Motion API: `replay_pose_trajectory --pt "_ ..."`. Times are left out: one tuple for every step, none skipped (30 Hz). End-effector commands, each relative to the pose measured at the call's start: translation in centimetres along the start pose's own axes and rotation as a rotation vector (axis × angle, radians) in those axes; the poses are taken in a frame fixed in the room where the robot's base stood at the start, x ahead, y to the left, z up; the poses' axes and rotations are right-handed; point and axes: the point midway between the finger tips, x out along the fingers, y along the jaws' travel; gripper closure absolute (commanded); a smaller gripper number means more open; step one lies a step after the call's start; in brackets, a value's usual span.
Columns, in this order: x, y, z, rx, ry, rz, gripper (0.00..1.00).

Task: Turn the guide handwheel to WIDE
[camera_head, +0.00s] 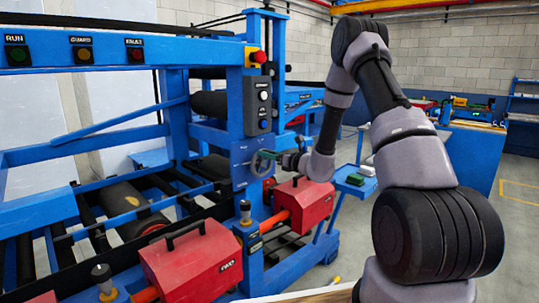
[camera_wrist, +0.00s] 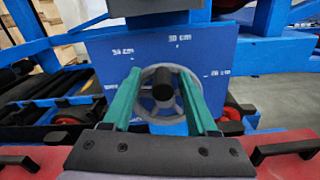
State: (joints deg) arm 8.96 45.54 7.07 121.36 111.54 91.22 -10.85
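The guide handwheel (camera_head: 262,164) is a small spoked wheel on a blue panel (camera_head: 240,172) of the machine. In the wrist view the grey handwheel (camera_wrist: 150,116) faces me, with a dark round knob or hub (camera_wrist: 163,84) near its middle. The blue panel there (camera_wrist: 222,50) carries the marks 34 cm at left, 30 cm at top and 26 cm at right. My gripper (camera_wrist: 160,76) has two green fingers, spread apart on either side of the dark knob, with gaps visible. I cannot tell whether they touch the rim. No WIDE label is readable.
Red guard boxes (camera_head: 305,203) and (camera_head: 195,262) with black handles stand below the panel. A black button box (camera_head: 258,107) is above it, with a red stop button (camera_head: 259,57) higher up. A small blue stand (camera_head: 353,181) is at right. Open floor lies farther right.

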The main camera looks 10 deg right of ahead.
Motion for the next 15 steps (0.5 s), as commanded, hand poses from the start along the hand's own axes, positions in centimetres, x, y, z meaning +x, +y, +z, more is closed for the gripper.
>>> replay_pose_trajectory --pt "0.0 -0.1 0.1 -0.001 -0.001 -0.001 0.42" --pt "0.0 -0.1 0.1 -0.001 -0.001 -0.001 0.42" --pt "0.0 -0.1 0.1 -0.001 -0.002 -0.002 0.42" --pt "0.0 -0.1 0.1 -0.001 -0.002 -0.002 0.42" --pt "0.0 -0.1 0.1 -0.001 -0.002 -0.002 0.42" --pt "0.0 -0.1 0.1 -0.001 -0.002 -0.002 0.42" --pt "-0.1 -0.1 0.1 -0.001 -0.002 -0.003 0.42" --pt "-0.2 -0.2 0.1 -0.001 -0.002 -0.003 0.42" --pt "-0.5 -0.2 0.1 -0.001 -0.002 -0.004 0.42" --pt "-0.8 -0.2 0.1 -0.001 -0.002 -0.004 0.42" --pt "-1.1 -0.2 0.1 -0.001 -0.003 -0.005 0.42" --pt "-1.7 -0.2 0.1 0.0 -0.002 -0.005 0.42" --pt "-2.2 -0.2 0.1 0.0 -0.001 -0.005 0.42" --pt "-2.8 -0.2 0.1 0.001 -0.002 -0.006 0.42" --pt "-3.6 -0.3 0.1 0.0 -0.001 -0.006 0.42"
